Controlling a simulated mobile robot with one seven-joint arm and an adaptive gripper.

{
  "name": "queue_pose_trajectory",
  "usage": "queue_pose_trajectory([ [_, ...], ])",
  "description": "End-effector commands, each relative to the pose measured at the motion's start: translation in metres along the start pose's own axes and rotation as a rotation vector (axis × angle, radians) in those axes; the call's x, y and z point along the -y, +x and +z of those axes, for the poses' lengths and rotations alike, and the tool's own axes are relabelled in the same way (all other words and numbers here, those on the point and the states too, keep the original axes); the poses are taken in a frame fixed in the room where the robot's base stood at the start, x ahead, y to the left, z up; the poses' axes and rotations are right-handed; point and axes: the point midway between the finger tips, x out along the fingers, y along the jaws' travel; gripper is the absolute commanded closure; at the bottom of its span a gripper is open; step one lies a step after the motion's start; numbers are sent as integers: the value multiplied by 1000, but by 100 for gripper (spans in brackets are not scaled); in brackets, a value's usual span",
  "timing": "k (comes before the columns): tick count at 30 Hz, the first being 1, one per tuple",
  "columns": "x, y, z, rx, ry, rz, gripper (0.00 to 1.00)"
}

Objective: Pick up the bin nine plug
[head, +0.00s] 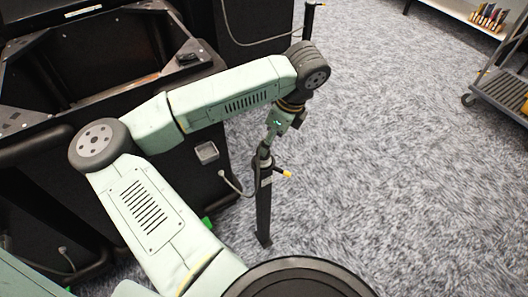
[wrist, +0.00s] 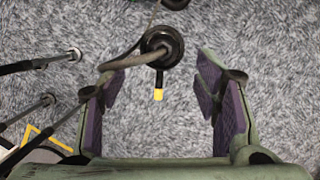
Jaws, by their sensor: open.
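In the wrist view a round black fitting (wrist: 162,42) with a cable and a short yellow-tipped stub (wrist: 158,94) shows ahead of my gripper (wrist: 160,70); it looks like the plug, but no number is legible. It sits between the fingertips, nearer the left one. My gripper is open, with empty space between its purple-lined fingers. In the head view my gripper (head: 265,151) points down at the top of a black post (head: 264,212). The yellow tip (head: 287,173) sticks out to the right there. The plug body is mostly hidden by my gripper.
Another post (head: 309,18) stands farther back. A grey cart (head: 503,88) and a shelf (head: 487,17) are at the far right. The carpet (head: 400,180) to the right is clear.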

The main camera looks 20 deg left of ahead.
Motion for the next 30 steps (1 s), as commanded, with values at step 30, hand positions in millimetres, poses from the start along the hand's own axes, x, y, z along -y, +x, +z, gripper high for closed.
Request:
queue_pose_trajectory([
  [30,3,80,2,-5,4,-4,48],
])
